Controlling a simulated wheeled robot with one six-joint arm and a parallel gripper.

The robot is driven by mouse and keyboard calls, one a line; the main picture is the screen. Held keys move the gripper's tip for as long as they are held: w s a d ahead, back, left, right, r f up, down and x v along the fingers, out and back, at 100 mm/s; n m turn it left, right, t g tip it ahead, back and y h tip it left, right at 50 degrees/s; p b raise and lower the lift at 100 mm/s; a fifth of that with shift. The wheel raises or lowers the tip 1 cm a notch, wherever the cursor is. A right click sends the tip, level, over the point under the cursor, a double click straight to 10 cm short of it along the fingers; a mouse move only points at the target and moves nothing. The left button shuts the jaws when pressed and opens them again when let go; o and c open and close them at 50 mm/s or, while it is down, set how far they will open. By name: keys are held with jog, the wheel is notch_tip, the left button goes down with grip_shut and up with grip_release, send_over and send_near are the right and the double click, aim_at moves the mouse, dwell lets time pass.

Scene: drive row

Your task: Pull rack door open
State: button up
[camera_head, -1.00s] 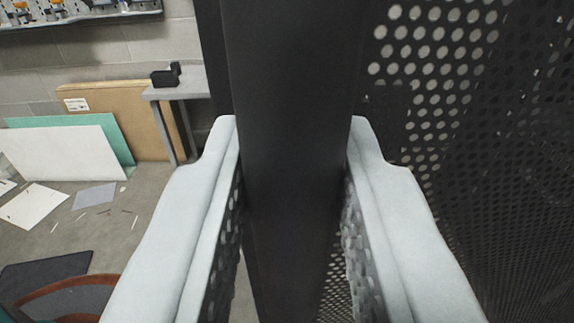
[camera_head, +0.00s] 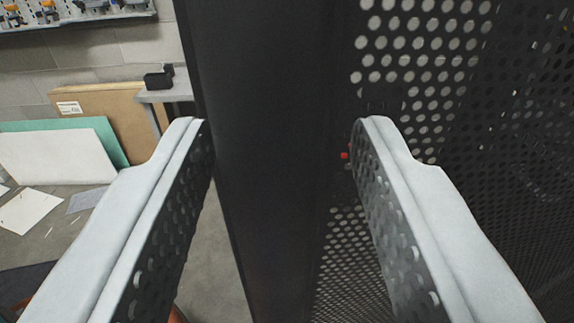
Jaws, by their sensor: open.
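The rack door is a black perforated panel (camera_head: 425,60) filling the right side of the view, with a solid black vertical frame edge (camera_head: 265,130) down the middle. My gripper (camera_head: 283,125) is open, its two pale fingers with dark perforated inner pads wide apart. The frame edge stands between the fingers, with a gap on the right side; the left fingertip is near or overlapping its left border, and I cannot tell whether it touches. A small red spot (camera_head: 345,155) shows on the door by the right fingertip. No handle is clearly visible.
At left, a grey table (camera_head: 170,92) holds a small black object (camera_head: 158,78). A brown board (camera_head: 110,100), a green board (camera_head: 112,145) and a white board (camera_head: 50,155) lean by the block wall. Papers lie on the floor. A tool shelf (camera_head: 80,20) hangs above.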

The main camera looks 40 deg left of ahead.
notch_tip(320, 180, up, 10)
jog(key=shift+f, duration=0.2)
dwell(0.3)
